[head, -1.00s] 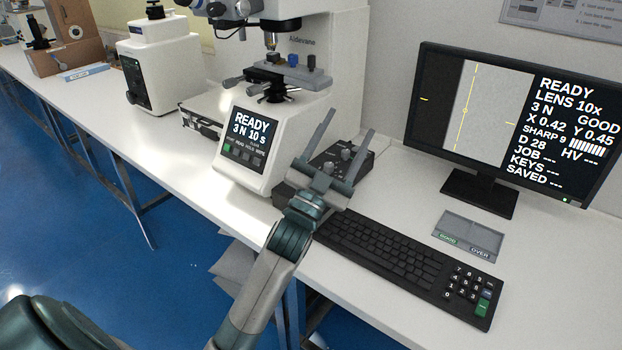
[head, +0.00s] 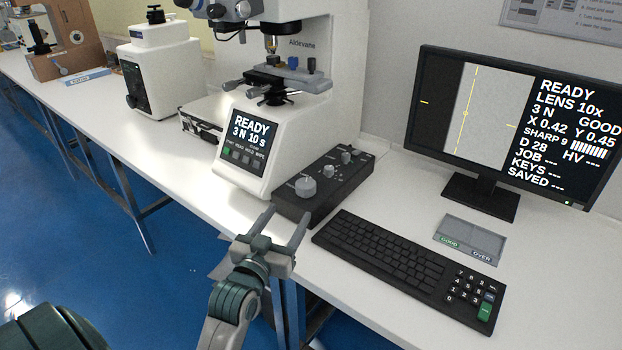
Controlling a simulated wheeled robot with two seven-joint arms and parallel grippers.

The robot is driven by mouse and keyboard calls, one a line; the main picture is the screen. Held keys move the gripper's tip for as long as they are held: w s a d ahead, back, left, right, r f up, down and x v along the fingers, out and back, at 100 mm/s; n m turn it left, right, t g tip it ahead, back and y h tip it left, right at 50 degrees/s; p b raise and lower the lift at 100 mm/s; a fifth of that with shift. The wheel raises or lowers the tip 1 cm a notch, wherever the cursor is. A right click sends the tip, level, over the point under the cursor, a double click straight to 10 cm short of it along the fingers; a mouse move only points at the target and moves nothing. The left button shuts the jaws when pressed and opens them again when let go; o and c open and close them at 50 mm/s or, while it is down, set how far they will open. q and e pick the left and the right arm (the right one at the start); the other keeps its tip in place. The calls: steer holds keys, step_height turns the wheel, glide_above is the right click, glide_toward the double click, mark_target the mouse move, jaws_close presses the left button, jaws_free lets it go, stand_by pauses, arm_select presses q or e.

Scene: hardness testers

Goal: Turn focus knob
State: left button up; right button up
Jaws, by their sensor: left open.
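A black control box (head: 322,205) lies on the white bench beside the hardness tester (head: 285,130). It carries a large grey knob (head: 305,187) at its near end and smaller knobs (head: 345,157) farther back. Its lettering is too small to read, so I cannot tell which knob is marked focus. My left gripper (head: 288,212) is open and empty at the bench's front edge. Its fingers point toward the near end of the box, just short of the large knob and apart from it. My right gripper is not in view.
A black keyboard (head: 385,255) lies right of the box. A monitor (head: 512,120) behind it reads READY, LENS 10x, SHARP 9. A grey tray (head: 470,232) marked GOOD and OVER lies between them. Another white instrument (head: 160,75) stands farther left. The bench front is clear left of the box.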

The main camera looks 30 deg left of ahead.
mark_target(311, 179)
arm_select(q)
steer(key=p+x, duration=0.1)
steer(key=x, duration=1.5)
steer(key=shift+w+a, duration=0.1)
steer(key=shift+w, duration=0.2)
steer(key=shift+w+a, duration=0.1)
steer(key=shift+w, duration=0.15)
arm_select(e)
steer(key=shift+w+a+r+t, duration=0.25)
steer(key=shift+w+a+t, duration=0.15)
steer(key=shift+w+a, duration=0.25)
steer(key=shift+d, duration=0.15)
arm_select(q)
steer(key=c, duration=1.1)
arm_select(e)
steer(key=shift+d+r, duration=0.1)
